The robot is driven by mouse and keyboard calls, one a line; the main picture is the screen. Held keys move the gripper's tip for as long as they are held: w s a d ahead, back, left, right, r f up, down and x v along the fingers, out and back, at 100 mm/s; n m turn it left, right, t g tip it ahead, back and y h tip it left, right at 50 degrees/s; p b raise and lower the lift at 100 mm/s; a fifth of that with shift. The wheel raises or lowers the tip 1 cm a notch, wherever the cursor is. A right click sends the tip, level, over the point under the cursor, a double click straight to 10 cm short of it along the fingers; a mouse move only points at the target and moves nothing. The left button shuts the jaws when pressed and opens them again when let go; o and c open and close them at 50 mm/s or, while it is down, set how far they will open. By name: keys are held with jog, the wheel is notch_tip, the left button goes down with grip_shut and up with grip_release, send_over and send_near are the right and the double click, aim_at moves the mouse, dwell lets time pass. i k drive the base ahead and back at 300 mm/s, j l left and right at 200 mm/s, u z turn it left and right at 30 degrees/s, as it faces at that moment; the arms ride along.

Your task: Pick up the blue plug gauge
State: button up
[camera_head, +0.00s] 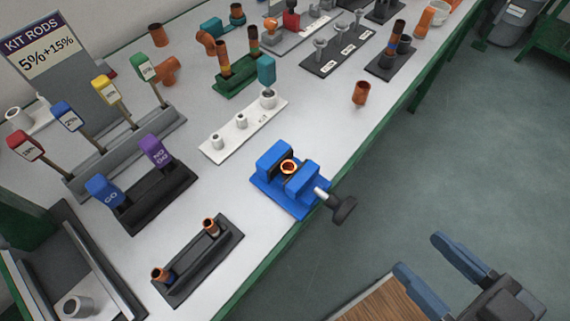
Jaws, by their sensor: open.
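The blue plug gauge (103,192), with a block handle marked GO, stands upright at the left end of a black holder (160,200). A purple gauge (155,152) marked NO GO stands at the right end of the same holder. The lower part of the blue gauge is hidden in the holder. My gripper (419,254) is at the lower right, beyond the table's front edge and far to the right of the blue gauge. Its two blue fingers are apart with nothing between them.
A blue vise (272,190) with a copper fitting stands near the front edge. A grey rack (130,155) with coloured-handled rods is behind the gauges. A black tray (205,265) with two copper pieces lies in front. White tabletop (215,190) shows between them.

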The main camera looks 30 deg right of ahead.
aim_at(100, 186)
jog(key=j+u, duration=0.3)
jog(key=j, duration=0.35)
jog(key=j+u, duration=0.3)
jog(key=j, duration=0.35)
